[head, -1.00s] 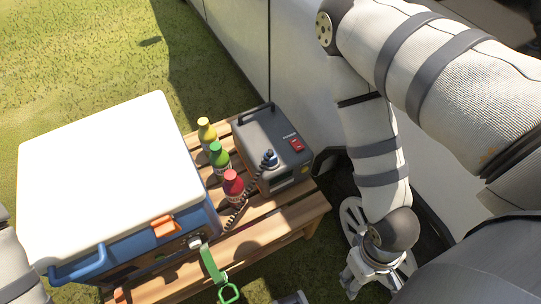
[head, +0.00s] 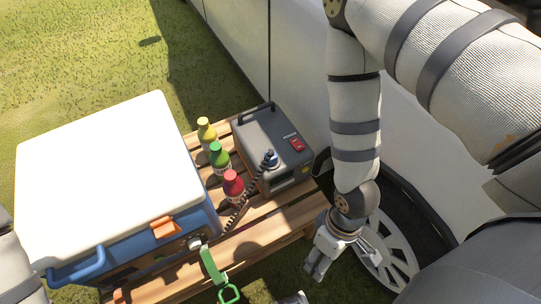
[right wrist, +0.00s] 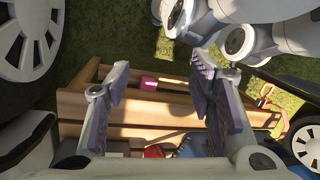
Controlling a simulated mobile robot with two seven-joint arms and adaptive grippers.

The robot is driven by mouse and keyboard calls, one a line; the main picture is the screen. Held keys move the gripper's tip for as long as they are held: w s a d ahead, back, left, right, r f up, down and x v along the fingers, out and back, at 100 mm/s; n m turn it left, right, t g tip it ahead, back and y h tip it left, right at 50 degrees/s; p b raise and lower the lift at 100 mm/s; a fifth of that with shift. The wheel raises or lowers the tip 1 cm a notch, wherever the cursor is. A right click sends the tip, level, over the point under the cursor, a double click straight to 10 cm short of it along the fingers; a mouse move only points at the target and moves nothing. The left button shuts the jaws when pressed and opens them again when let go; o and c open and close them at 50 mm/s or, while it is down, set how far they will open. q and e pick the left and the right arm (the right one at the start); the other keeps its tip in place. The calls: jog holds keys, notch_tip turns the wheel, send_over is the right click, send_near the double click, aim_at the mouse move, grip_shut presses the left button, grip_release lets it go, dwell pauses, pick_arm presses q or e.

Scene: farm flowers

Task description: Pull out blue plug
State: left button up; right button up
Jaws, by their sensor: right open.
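A dark coiled cord runs from the plug down toward the front of the blue cooler. My right gripper (head: 316,266) is open and empty, pointing down beyond the bench's right end, below and right of the plug and apart from it. In the right wrist view its two fingers (right wrist: 162,70) are spread wide with nothing between them; I cannot make out the plug there. My left gripper does not show.
A white-lidded blue cooler (head: 122,245) fills the bench's left side. Yellow, green and red bottles (head: 220,155) stand between it and the box. A green strap (head: 213,268) hangs at the front. A white vehicle (head: 240,40) stands behind, its wheel (head: 392,255) at the right.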

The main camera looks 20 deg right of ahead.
jog(key=w+a+n, duration=0.3)
jog(key=w+n, duration=0.4)
jog(key=w, duration=0.6)
notch_tip(320, 180, up, 8)
jog(key=n+t+h+b, duration=0.1)
jog(key=n+t+h, duration=0.1)
jog(key=n, duration=0.6)
send_over(271, 151)
jog(key=shift+r, duration=0.1)
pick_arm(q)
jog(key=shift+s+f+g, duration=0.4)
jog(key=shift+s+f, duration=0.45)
pick_arm(e)
jog(key=shift+s, duration=0.1)
notch_tip(271, 151, down, 9)
jog(key=b, duration=0.3)
jog(key=shift+b, duration=0.35)
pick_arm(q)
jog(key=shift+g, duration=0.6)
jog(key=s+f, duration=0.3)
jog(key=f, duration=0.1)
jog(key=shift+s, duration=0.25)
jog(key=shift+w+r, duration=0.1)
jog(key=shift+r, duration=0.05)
pick_arm(e)
jog(key=shift+c, duration=0.3)
